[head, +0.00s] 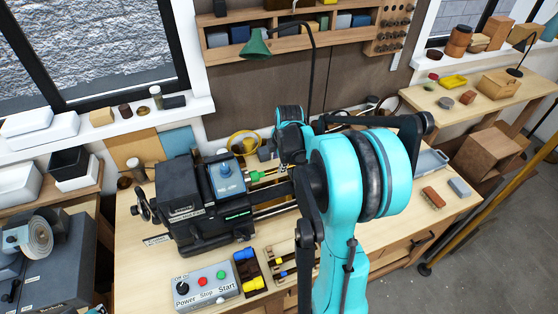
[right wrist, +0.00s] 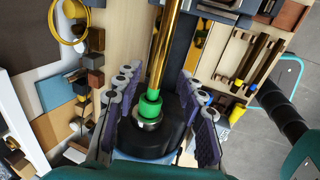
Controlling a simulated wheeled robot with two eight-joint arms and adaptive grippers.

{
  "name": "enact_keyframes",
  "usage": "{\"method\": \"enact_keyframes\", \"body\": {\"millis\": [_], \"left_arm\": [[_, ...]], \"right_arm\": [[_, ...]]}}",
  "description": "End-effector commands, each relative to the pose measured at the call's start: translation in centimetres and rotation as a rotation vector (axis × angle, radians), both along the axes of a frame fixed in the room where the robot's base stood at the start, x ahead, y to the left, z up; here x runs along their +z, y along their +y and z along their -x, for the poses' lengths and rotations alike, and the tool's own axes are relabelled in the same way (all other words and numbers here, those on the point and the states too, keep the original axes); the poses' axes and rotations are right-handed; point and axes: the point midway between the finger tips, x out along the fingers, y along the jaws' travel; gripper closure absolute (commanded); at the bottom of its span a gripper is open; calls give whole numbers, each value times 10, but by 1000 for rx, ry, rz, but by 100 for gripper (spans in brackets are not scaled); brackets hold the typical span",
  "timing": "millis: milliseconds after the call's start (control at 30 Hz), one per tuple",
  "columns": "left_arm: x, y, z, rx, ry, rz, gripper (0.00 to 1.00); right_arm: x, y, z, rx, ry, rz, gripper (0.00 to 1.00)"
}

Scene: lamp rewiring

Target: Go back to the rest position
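The black lathe (head: 195,205) stands on the bench left of centre in the head view. A bright green piece with a metal ring (right wrist: 150,108) sits at its dark round end, and a brass-coloured rod (right wrist: 168,40) runs on from it. My right gripper (right wrist: 163,112) is open in the right wrist view, its purple-padded fingers spread on either side of the green piece. Nothing is clearly gripped between them. In the head view my teal right arm reaches over the bench and hides much of its middle, including most of the gripper. My left gripper is not in view.
A control box with Power, Stop and Start (head: 207,286) and a wooden tool tray (head: 292,265) lie at the bench front. A green lamp (head: 257,45) hangs behind. A yellow cable coil (head: 243,143) is at the back. A brush (head: 433,197) lies on the right end.

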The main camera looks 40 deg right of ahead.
Motion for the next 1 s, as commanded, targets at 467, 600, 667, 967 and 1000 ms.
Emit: {"method": "enact_keyframes", "body": {"millis": [467,600,667,967,1000], "left_arm": [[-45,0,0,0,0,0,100],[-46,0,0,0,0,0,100],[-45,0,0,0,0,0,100],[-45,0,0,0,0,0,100],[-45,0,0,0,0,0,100]], "right_arm": [[-53,-5,-15,0,0,0,60],[-54,-5,-16,0,0,0,60],[-54,-5,-16,0,0,0,60],[-53,-5,-16,0,0,0,100],[-53,-5,-16,0,0,0,100]]}}
